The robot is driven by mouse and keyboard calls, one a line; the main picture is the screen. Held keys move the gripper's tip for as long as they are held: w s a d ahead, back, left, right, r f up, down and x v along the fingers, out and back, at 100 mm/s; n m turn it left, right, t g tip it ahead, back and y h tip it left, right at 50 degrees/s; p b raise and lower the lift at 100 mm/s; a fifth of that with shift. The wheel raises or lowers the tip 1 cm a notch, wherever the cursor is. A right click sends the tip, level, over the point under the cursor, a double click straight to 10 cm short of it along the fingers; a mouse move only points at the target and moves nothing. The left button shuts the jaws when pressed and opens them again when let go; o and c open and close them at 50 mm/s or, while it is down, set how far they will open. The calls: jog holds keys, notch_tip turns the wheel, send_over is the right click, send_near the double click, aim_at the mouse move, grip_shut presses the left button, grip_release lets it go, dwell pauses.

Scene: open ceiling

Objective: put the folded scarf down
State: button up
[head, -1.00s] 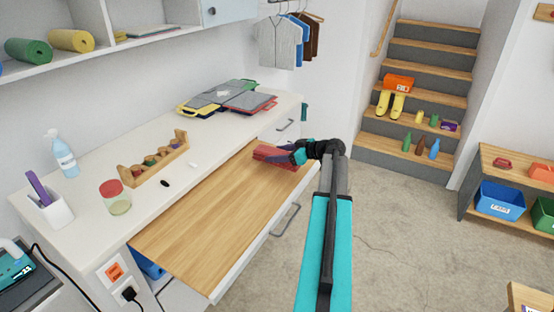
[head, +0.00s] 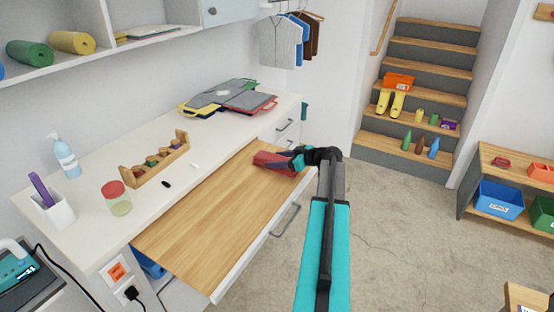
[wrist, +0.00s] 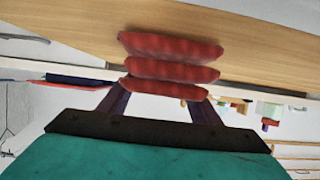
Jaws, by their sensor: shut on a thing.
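The folded scarf (head: 273,162) is dark red and lies in stacked layers at the far end of the pull-out wooden board (head: 215,215). It also shows in the wrist view (wrist: 170,62), as several rounded red folds against the wood. My gripper (head: 291,163) is shut on the scarf from its right side. In the wrist view its two dark fingers (wrist: 160,104) reach to the scarf's near fold, and their tips are partly hidden by it. The scarf is at or very near the board; I cannot tell whether it bears fully on it.
The white counter (head: 120,165) beside the board holds a wooden rack (head: 157,163), a red-lidded jar (head: 116,198), a spray bottle (head: 66,157) and flat folders (head: 235,97). The near part of the board is bare. Open floor lies to the right.

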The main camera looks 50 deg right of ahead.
jog(key=shift+f, duration=0.15)
jog(key=o, duration=1.1)
jog(key=shift+s+d, duration=0.1)
jog(key=shift+s, duration=0.25)
jog(key=b+v, duration=0.3)
jog(key=v, duration=0.8)
jog(key=shift+s+r+b, duration=0.15)
jog(key=shift+r+b, duration=0.1)
jog(key=shift+b, duration=0.05)
